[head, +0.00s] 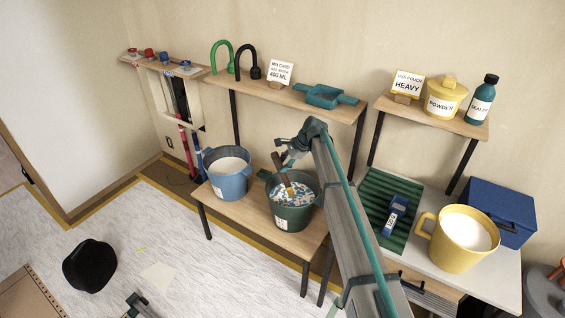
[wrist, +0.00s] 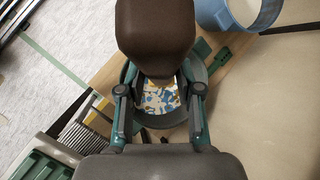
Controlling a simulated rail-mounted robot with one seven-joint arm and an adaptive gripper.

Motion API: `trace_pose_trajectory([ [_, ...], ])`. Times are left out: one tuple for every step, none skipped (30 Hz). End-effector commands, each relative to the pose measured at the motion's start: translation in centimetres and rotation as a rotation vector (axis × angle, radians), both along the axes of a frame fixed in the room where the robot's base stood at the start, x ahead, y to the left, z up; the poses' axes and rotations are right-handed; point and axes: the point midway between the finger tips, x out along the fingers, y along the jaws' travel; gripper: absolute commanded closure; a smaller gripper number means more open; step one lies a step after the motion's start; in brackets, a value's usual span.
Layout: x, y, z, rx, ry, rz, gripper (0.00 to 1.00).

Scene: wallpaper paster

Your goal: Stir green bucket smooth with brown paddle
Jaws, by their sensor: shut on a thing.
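The green bucket (head: 292,219) stands on the low wooden bench and holds a lumpy mix of white, blue and tan bits. The brown paddle (head: 278,164) stands tilted in it, its lower end in the mix. My gripper (head: 284,160) is shut on the paddle above the bucket. In the wrist view the paddle's dark brown top (wrist: 155,38) fills the space between the fingers of my gripper (wrist: 160,92) and hides part of the bucket. The mix shows just below it, inside the bucket's rim (wrist: 212,70). The paddle's submerged end is hidden.
A blue bucket (head: 229,183) of white stuff stands close left of the green bucket on the bench (head: 246,217).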

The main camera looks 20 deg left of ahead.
Motion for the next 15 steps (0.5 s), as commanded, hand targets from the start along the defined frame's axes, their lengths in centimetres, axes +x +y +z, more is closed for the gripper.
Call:
trace_pose_trajectory([
  [0.3,0.0,-0.6,0.001,0.0,-0.001,1.0],
  [0.4,0.0,-0.8,0.001,-0.001,0.0,1.0],
  [0.5,0.0,-1.1,0.001,0.0,-0.001,1.0],
  [0.6,0.0,-1.4,0.001,-0.001,0.0,1.0],
  [0.7,0.0,-1.7,0.001,-0.001,0.0,1.0],
  [0.9,-0.1,-2.0,0.001,-0.001,0.0,1.0],
  [1.0,-0.1,-2.3,0.001,-0.001,0.0,1.0],
  [1.1,-0.1,-2.5,0.0,0.0,0.0,1.0],
  [1.2,-0.1,-2.9,0.0,0.0,0.0,1.0],
  [1.3,-0.1,-3.1,0.0,0.0,0.0,1.0],
  [1.4,-0.2,-3.4,0.0,0.0,0.0,1.0],
  [1.6,-0.2,-3.7,0.0,0.0,0.0,1.0],
  [1.7,-0.2,-3.9,0.0,0.0,0.0,1.0],
  [1.8,-0.2,-4.2,0.0,0.0,0.0,1.0],
  [1.9,-0.2,-4.5,0.0,0.0,0.0,1.0],
])
